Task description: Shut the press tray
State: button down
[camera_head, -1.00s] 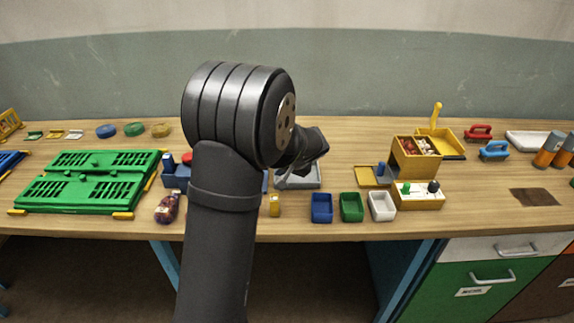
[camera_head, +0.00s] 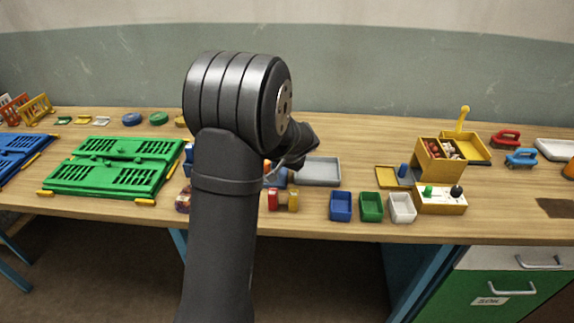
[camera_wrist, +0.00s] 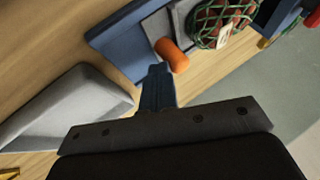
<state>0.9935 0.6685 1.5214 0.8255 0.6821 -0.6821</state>
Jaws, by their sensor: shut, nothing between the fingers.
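In the wrist view a blue tray-like part (camera_wrist: 120,45) with a grey inner face lies ahead of my fingertips; I take it to be the press tray. An orange cylindrical knob (camera_wrist: 172,54) sits at its edge. My gripper (camera_wrist: 157,72) is shut and empty, its tips close beside the knob; I cannot tell whether they touch. A green-netted sack with dark red contents (camera_wrist: 218,20) rests beyond the knob. In the head view my arm hides most of the blue press (camera_head: 279,181), and my gripper (camera_head: 290,163) is partly hidden.
A grey tray (camera_head: 322,172) lies to the right of my gripper. Blue (camera_head: 340,207), green (camera_head: 371,207) and white (camera_head: 402,208) bins stand along the front. A green slotted panel (camera_head: 110,168) lies left. A yellow box (camera_head: 440,160) stands right.

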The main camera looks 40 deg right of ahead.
jog(key=shift+w+a, duration=1.35)
jog(key=shift+a, duration=0.05)
jog(key=shift+s+d, duration=0.2)
jog(key=shift+s, duration=0.1)
jog(key=s+d, duration=0.1)
jog(key=s, duration=0.1)
jog(key=shift+s+d, duration=0.35)
jog(key=shift+d, duration=0.05)
jog(key=v, duration=1)
jog(key=shift+s+d, duration=0.2)
